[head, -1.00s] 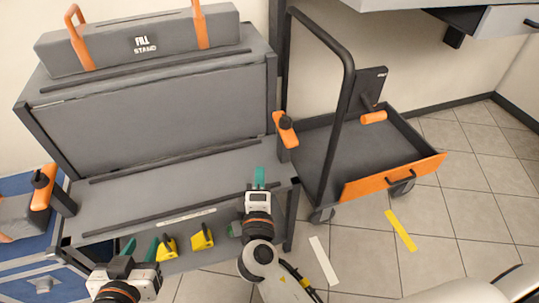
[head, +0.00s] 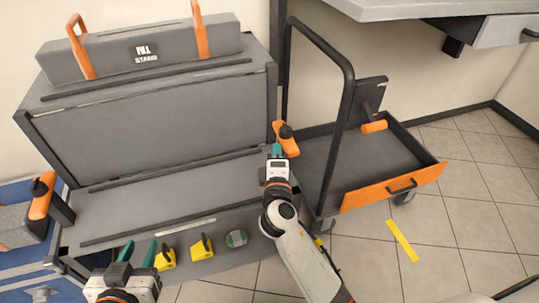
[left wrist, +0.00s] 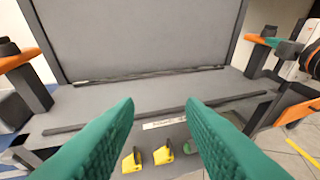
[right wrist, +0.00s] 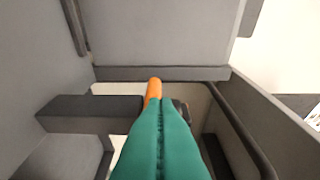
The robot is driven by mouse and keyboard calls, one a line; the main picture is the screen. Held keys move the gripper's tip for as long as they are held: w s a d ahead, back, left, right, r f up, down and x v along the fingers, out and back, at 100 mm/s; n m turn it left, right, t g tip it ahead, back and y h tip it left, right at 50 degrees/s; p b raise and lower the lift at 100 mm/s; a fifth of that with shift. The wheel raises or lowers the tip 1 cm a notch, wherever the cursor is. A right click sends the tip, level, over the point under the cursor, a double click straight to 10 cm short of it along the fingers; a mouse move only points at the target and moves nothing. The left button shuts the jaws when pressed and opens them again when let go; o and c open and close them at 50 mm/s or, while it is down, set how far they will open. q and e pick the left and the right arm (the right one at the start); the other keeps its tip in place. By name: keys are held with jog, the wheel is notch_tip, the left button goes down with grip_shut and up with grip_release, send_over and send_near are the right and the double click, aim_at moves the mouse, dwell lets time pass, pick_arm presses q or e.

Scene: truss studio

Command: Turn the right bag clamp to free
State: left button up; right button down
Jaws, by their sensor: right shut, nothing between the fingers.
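The right bag clamp, an orange lever with a black knob (head: 287,138), is on a dark post at the right end of the stand's shelf. My right gripper (head: 276,151) is shut and empty, its green fingertips right beside the lever. In the right wrist view, the shut fingers (right wrist: 158,102) cover much of the orange lever (right wrist: 153,90); I cannot tell whether they touch it. The left bag clamp (head: 42,195) is at the shelf's left end. My left gripper (head: 139,252) is open and empty before the shelf's front edge; its fingers (left wrist: 160,110) are wide apart in the left wrist view.
The grey fill stand (head: 165,115) fills the left. Two yellow pieces (head: 201,247) and a round green piece (head: 236,238) are along its front. A cart with a black handle (head: 349,85) and orange front (head: 393,188) stands close right of the clamp.

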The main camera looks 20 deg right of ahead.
jog(key=shift+s+d+p, duration=0.2)
jog(key=shift+d+p, duration=0.1)
jog(key=shift+d, duration=0.4)
pick_arm(q)
jog(key=shift+s+a+f+g+y, duration=0.15)
jog(key=shift+s+a+f+g, duration=0.15)
jog(key=shift+f, duration=0.15)
jog(key=shift+s+a+f+g+y, duration=0.15)
jog(key=shift+s+f+g, duration=0.15)
jog(key=shift+f, duration=0.15)
pick_arm(e)
jog(key=shift+d, duration=0.1)
